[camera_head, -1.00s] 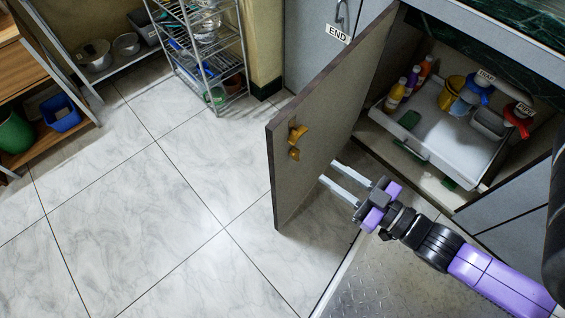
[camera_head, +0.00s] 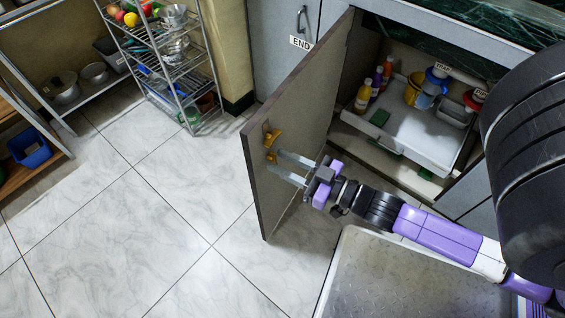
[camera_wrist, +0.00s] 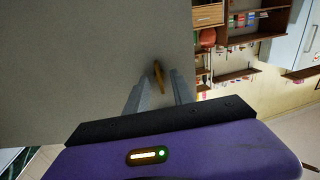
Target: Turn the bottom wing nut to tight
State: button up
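The cabinet door (camera_head: 300,130) stands open, with two yellow wing nuts on the face toward my arm. The upper wing nut (camera_head: 271,137) shows above my fingertips in the head view. The bottom wing nut (camera_head: 270,157) is right at the fingertips and partly hidden by them. My gripper (camera_head: 274,162) is open, its two long grey fingers apart and pointing at the door. In the wrist view, a yellow wing nut (camera_wrist: 158,72) shows edge-on between the far ends of the fingers, with a gap visible around it. Whether a finger touches it I cannot tell.
The open cabinet holds a white drawer tray (camera_head: 420,150) with bottles and cups. A metal wire rack (camera_head: 165,70) stands at the back left. A grey metal plate (camera_head: 400,280) lies below my arm. The tiled floor (camera_head: 140,240) left of the door is clear.

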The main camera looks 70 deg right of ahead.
jog(key=shift+w, duration=0.2)
jog(key=shift+c, duration=0.4)
grip_shut()
